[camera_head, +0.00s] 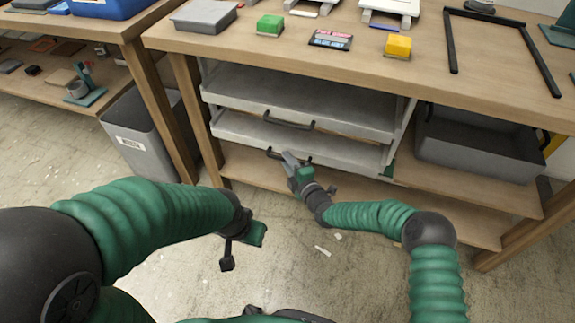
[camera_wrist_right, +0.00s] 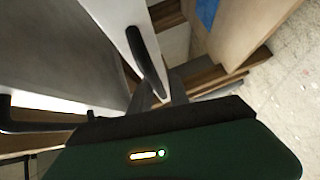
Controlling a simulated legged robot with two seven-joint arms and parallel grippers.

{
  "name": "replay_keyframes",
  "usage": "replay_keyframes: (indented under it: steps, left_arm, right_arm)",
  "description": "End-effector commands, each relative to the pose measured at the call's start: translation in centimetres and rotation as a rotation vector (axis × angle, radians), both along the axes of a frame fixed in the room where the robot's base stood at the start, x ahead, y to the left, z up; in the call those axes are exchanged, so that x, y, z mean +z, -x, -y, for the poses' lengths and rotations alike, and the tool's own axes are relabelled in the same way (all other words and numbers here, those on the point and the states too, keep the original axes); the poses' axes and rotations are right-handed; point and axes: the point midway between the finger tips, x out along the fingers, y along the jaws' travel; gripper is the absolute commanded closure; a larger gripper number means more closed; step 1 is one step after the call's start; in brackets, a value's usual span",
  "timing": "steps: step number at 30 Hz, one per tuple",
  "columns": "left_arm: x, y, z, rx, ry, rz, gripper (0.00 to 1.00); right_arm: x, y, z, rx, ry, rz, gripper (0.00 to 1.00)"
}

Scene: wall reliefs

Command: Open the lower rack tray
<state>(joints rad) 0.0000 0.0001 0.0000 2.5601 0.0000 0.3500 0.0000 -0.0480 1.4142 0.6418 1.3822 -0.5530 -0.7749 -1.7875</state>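A rack under the workbench holds two pale grey trays, one above the other. The lower rack tray (camera_head: 235,132) has a black bar handle (camera_head: 273,154) on its front. My right gripper (camera_head: 291,160) is at this handle. In the right wrist view a black handle (camera_wrist_right: 146,60) runs down between the two grey fingers (camera_wrist_right: 160,92), which stand apart; firm contact is not clear. The upper tray (camera_head: 350,122) is just above, with its own black handle (camera_head: 288,120). My left gripper (camera_head: 242,248) hangs empty over the floor, away from the rack; its finger opening is unclear.
The workbench top (camera_head: 300,45) carries a green block (camera_head: 270,25), a yellow block (camera_head: 398,46) and a dark labelled box (camera_head: 331,39). A grey bin (camera_head: 475,145) sits right of the rack. A waste bin (camera_head: 145,130) stands left. The floor in front is mostly clear.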

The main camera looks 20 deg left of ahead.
Motion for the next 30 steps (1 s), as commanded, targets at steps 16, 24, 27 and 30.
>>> replay_keyframes:
  steps: [16, 24, 27, 30]
  left_arm:
    - [-0.09, -0.01, 0.0, 0.0, 0.0, 0.0, 0.64]
    - [-0.1, -0.01, 0.0, 0.0, 0.0, 0.0, 0.64]
    - [-0.1, -0.01, 0.0, 0.0, 0.0, 0.0, 0.64]
    - [-0.11, -0.01, 0.0, 0.0, 0.0, 0.0, 0.64]
  right_arm:
    - [-0.01, -0.21, -0.19, 0.0, 0.001, -0.001, 1.0]
    - [-0.11, -0.17, -0.18, 0.0, 0.001, -0.003, 1.0]
    - [-0.16, -0.17, -0.17, 0.0, 0.002, -0.004, 1.0]
    - [-0.18, -0.16, -0.16, 0.0, 0.002, -0.004, 1.0]
